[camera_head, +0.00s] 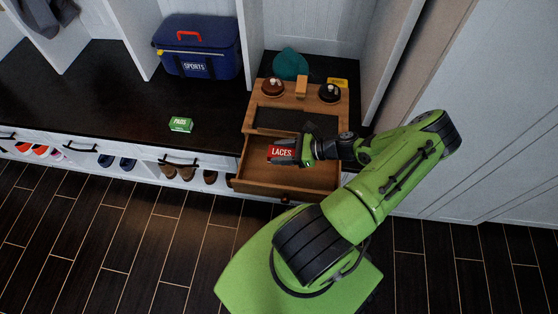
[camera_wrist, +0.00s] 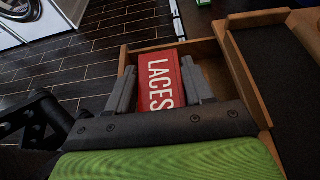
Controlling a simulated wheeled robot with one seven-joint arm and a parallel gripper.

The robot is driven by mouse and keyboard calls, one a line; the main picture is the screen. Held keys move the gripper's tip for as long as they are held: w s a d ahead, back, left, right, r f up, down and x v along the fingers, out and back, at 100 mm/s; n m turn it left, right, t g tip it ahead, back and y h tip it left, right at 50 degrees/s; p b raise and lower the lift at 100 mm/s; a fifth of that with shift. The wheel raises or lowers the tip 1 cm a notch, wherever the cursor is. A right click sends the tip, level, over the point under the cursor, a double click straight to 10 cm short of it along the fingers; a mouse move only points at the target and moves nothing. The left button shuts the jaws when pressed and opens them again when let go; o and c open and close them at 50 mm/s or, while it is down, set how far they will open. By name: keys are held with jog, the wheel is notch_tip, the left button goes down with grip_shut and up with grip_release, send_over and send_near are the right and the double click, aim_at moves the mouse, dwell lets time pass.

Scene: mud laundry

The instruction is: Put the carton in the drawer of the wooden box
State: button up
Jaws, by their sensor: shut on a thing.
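The carton (camera_head: 281,152) is a small red box with white LACES lettering, and it also shows in the wrist view (camera_wrist: 160,82). My gripper (camera_head: 286,148) is shut on it, with one grey finger on each side in the wrist view (camera_wrist: 161,90). The wooden box (camera_head: 310,103) stands on the dark bench top with its drawer (camera_head: 310,181) pulled out toward the floor side. The carton is over or inside the open drawer, near its left part. I cannot tell whether it touches the drawer's bottom.
A green box (camera_head: 181,124) lies on the bench (camera_head: 100,105) to the left, with a blue SPORTS bag (camera_head: 205,66) behind it. Two round dark items (camera_head: 329,93) and a teal item (camera_head: 290,64) are on or behind the wooden box. Shoes sit in cubbies below.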

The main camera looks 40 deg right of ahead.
aim_at(281, 174)
jog(key=shift+f, duration=0.35)
notch_tip(281, 174, down, 10)
jog(key=b, duration=0.4)
jog(key=shift+r, duration=0.2)
jog(key=shift+f, duration=0.1)
jog(key=o, duration=1)
